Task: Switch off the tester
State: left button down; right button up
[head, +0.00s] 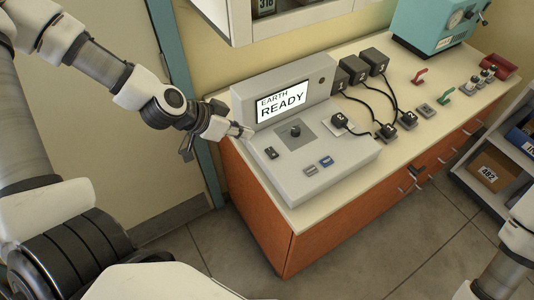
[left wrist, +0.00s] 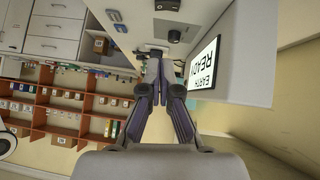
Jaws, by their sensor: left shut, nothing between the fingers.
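The tester (head: 312,160) is a light grey sloped box on the bench, with a raised screen (head: 282,103) reading "EARTH READY". My left gripper (head: 247,132) is shut and empty at the panel's left edge, just behind the rocker switch. In the left wrist view the shut fingertips (left wrist: 153,66) point at the panel, with the knob (left wrist: 174,36) beyond. I cannot tell whether they touch it. My right gripper is out of view.
Black plug blocks (head: 355,68) with cables stand right of the screen. Red and green handles (head: 445,94) and a teal machine (head: 433,25) are farther along the bench. A white wall cabinet (head: 275,20) hangs above. Open floor lies in front.

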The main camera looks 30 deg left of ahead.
aim_at(277, 153)
pick_arm(q)
jog(key=b+x, duration=0.3)
jog(key=x, duration=0.5)
jog(key=shift+w+d+f, duration=0.1)
jog(key=shift+d+f, duration=0.05)
jog(key=shift+f, duration=0.25)
jog(key=f, duration=0.3)
jog(key=shift+d+f+p, duration=0.2)
jog(key=shift+p, duration=0.1)
jog(key=shift+a+f, duration=0.1)
jog(key=shift+f, duration=0.1)
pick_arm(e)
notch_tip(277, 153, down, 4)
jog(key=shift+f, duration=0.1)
